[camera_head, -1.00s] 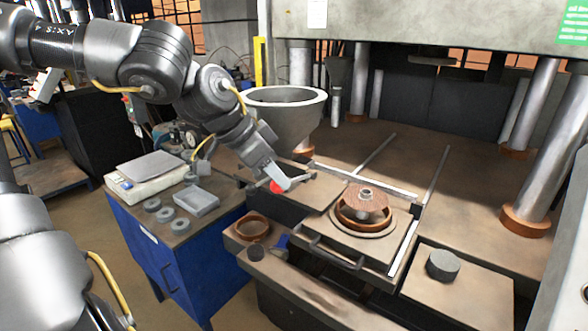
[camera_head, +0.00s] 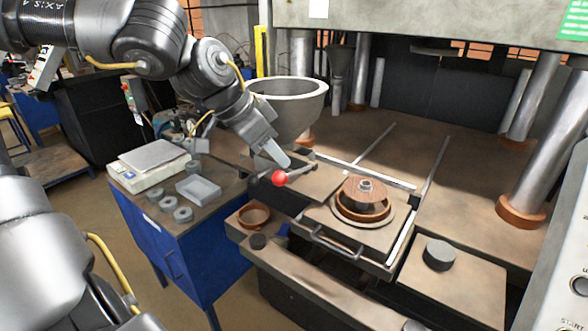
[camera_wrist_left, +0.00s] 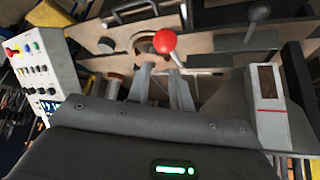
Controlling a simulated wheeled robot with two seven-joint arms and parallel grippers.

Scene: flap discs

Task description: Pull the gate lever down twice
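The gate lever is a thin dark rod with a red ball knob (camera_head: 279,178), beside the funnel-shaped hopper (camera_head: 290,108). The ball also shows in the left wrist view (camera_wrist_left: 164,41), beyond the fingertips. My left gripper (camera_head: 277,157) hangs just above and behind the ball, apart from it in the head view. In the left wrist view its two fingers (camera_wrist_left: 161,80) are apart with nothing held between them. The rod's lower part passes close to the right finger; contact is unclear. My right gripper is not in view.
A brown flap disc sits in a round mould (camera_head: 362,207) on a plate with a front handle. A dark round block (camera_head: 439,255) lies to the right. A blue bench (camera_head: 180,240) with a scale, tray and rings stands left. Press columns rise at the right.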

